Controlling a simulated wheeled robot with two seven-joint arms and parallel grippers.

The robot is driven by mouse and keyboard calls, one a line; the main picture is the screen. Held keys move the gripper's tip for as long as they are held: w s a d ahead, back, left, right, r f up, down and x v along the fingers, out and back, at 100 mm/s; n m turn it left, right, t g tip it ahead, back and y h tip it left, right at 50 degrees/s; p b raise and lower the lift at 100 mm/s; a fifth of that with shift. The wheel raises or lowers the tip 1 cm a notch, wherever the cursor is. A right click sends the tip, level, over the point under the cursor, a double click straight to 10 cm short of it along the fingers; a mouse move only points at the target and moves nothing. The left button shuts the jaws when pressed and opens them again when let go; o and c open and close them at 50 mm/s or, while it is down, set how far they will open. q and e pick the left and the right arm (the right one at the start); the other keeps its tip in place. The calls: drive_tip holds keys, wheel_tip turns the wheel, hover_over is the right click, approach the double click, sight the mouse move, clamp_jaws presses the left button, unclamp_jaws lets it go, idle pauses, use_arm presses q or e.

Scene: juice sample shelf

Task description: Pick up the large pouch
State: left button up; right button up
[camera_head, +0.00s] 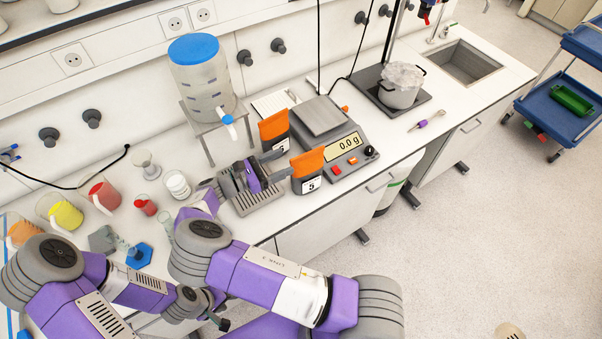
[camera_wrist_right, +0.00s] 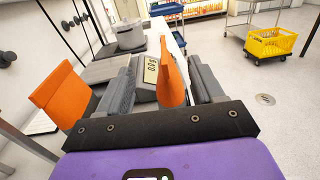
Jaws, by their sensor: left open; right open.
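Two dark pouches with orange tops and white labels stand by the scale. The front pouch (camera_head: 307,173) is upright near the counter's front edge; the back pouch (camera_head: 274,130) stands behind it. My right gripper (camera_head: 284,164) is open and points at the front pouch. In the right wrist view, that pouch's orange top (camera_wrist_right: 174,72) shows between the spread fingers, with its lower part hidden. The other pouch (camera_wrist_right: 62,95) is left of the fingers. My left gripper (camera_head: 219,318) is low in the head view, open and away from the pouches, partly hidden.
A scale (camera_head: 337,140) reading 0.0 g stands right beside the pouches. A blue-lidded dispenser (camera_head: 203,88) stands behind. Beakers (camera_head: 101,193) stand at left. A pot (camera_head: 399,90) is further right.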

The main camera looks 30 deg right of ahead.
sight(302, 163)
wheel_tip(302, 163, down, 5)
drive_tip(key=b, duration=0.4)
drive_tip(key=d, duration=0.4)
drive_tip(key=d+p, duration=0.1)
drive_tip(key=d, duration=0.2)
drive_tip(key=shift+s+d+r, duration=0.15)
drive_tip(key=shift+d, duration=0.2)
clamp_jaws()
idle(0.6)
drive_tip(key=shift+r, duration=0.15)
